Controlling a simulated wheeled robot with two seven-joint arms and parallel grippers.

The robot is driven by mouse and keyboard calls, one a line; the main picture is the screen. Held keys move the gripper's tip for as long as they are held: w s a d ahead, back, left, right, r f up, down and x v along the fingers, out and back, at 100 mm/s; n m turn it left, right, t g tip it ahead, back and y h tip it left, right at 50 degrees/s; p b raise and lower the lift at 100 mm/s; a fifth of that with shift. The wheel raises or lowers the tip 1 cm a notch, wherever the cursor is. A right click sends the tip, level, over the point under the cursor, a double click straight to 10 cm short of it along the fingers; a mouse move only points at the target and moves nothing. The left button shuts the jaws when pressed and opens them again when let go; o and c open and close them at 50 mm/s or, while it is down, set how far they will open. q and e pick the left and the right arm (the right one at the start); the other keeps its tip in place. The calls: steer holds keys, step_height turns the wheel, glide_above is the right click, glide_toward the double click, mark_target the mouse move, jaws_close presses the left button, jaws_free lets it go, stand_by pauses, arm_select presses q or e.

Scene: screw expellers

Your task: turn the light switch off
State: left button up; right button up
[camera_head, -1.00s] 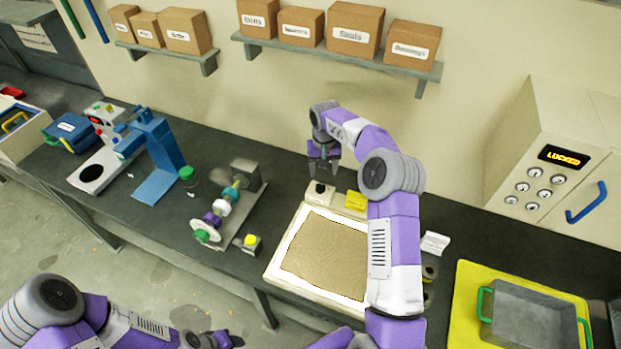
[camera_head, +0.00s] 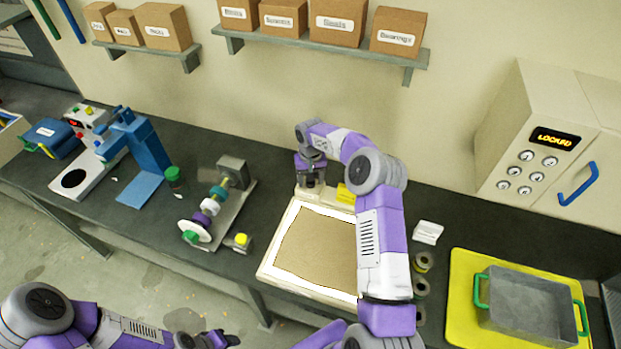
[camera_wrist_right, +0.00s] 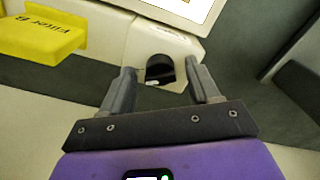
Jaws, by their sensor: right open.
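The light switch (camera_wrist_right: 160,70) is a black rocker in a white housing (camera_wrist_right: 138,42) in the right wrist view. The housing belongs to the white-framed light panel (camera_head: 267,268), whose surface glows white around a brown sheet (camera_head: 317,249). My right gripper (camera_head: 310,184) is open and empty, pointing down over the switch, which it hides in the head view. In the wrist view its fingertips (camera_wrist_right: 160,72) lie on either side of the rocker; I cannot tell if they touch it. My left gripper (camera_head: 222,340) is low in the head view, away from the table.
A yellow piece marked "Filter B" (camera_head: 346,194) sits just right of the switch; it also shows in the wrist view (camera_wrist_right: 40,36). A screw mechanism (camera_head: 215,203) stands left of the panel. A grey tray (camera_head: 528,305) and a locked cabinet (camera_head: 540,140) are to the right.

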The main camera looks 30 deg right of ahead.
steer(key=c, duration=1)
steer(key=shift+c, duration=0.2)
steer(key=shift+n, duration=0.4)
steer(key=n+b, duration=0.1)
steer(key=n, duration=0.4)
steer(key=shift+n, duration=0.3)
steer(key=n, duration=0.5)
steer(key=shift+n, duration=0.3)
steer(key=o, duration=1)
